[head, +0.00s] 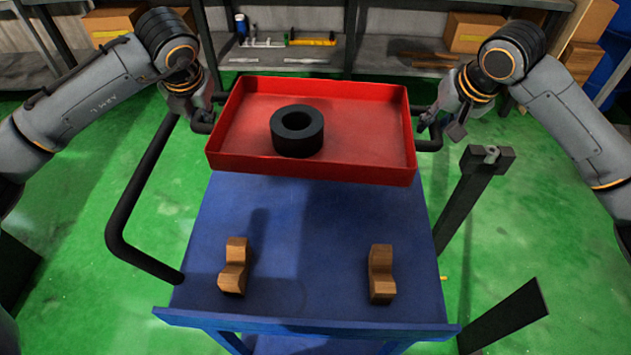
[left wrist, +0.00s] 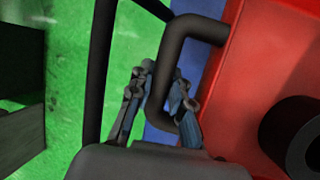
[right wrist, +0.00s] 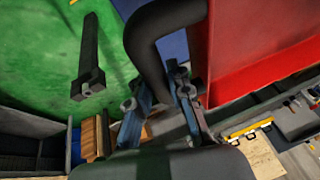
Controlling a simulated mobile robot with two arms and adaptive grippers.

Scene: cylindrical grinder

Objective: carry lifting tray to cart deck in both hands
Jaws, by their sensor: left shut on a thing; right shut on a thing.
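The red lifting tray (head: 310,166) is held level above the far part of the blue cart deck (head: 300,225). A black ring-shaped part (head: 297,131) sits in the tray, a little left of its middle. My left gripper (head: 203,113) is shut on the tray's left black handle, which shows in the left wrist view (left wrist: 173,65). My right gripper (head: 437,122) is shut on the right black handle, which shows in the right wrist view (right wrist: 146,45). The tray hides the far end of the deck.
Two wooden V-shaped blocks, a left one (head: 233,267) and a right one (head: 381,274), stand on the near deck. A black push bar (head: 115,215) runs along the cart's left. A dark post (head: 472,195) stands at its right. Shelves with boxes (head: 476,33) line the back.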

